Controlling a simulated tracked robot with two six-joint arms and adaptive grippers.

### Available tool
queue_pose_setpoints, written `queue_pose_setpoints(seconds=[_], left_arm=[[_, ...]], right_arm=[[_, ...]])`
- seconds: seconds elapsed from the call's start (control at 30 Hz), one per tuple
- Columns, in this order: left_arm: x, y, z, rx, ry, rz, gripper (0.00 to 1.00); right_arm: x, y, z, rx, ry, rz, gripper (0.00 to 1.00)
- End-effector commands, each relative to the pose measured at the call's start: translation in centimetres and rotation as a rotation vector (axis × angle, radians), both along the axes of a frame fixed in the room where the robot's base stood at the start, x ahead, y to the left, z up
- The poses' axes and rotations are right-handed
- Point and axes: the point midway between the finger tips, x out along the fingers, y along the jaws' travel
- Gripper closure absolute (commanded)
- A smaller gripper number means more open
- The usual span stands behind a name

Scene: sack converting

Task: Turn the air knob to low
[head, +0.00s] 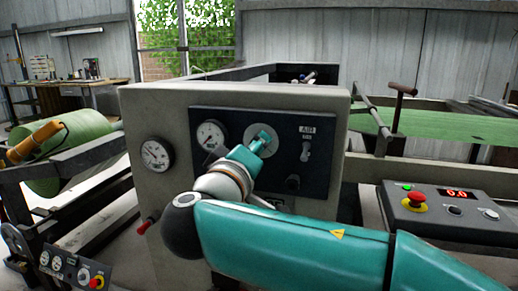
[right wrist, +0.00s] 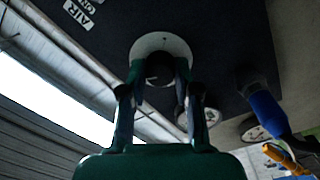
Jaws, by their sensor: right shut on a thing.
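The air knob sits on a pale round plate (head: 252,133) on the dark control panel (head: 225,118). In the right wrist view the dark knob (right wrist: 158,74) lies between the fingers, in front of the pale plate (right wrist: 160,45). My right gripper (head: 262,140) is shut on the knob, and its fingers (right wrist: 160,85) stand on either side of it. The gripper hides much of the knob in the head view, and I cannot tell which setting it points to. My left gripper is not in view.
Two round gauges (head: 211,135) (head: 156,154) sit left of the knob. A label plate (head: 307,130) and a toggle switch (head: 306,150) are to its right. A red-tipped handle (head: 148,222) sticks out below. A box with a red emergency button (head: 414,197) stands at right.

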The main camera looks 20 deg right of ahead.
Motion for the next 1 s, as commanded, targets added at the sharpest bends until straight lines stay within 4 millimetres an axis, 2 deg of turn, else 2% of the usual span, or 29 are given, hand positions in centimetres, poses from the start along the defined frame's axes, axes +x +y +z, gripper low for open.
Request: queue_pose_setpoints(seconds=[0.57, 1.0], left_arm=[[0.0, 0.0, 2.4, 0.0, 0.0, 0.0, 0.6], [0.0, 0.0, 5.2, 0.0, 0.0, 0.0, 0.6]], right_arm=[[0.0, 0.1, -0.1, -0.457, 0.318, 0.004, 1.0], [0.0, 0.0, -0.1, -0.805, 0.554, 0.006, 1.0]])
